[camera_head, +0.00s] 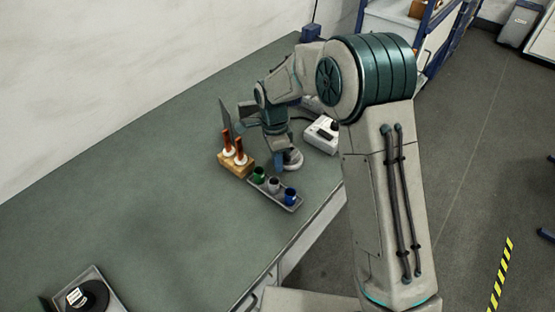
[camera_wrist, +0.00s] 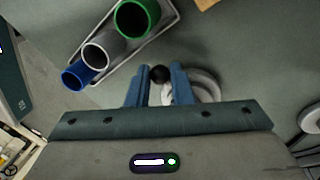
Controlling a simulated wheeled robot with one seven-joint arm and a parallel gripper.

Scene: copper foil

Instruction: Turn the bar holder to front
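My gripper (camera_head: 279,160) points down near the right side of the bench. In the wrist view its two blue fingers (camera_wrist: 160,88) stand apart. A black ball-shaped knob (camera_wrist: 159,73) and a narrow whitish part show between the fingertips. A grey round base (camera_wrist: 205,82) lies just right of the fingers, and it also shows in the head view (camera_head: 293,159). The knob and base look like parts of a small stand, perhaps the bar holder. My fingers hide much of it, and I cannot tell which way it faces.
A grey tray (camera_head: 290,207) with green, grey and blue cups is close in front of my gripper. A wooden block (camera_head: 237,171) with red-brown handled tools stands to the left. A white device (camera_head: 321,135) is behind right. The bench (camera_head: 130,195) is mostly clear at left.

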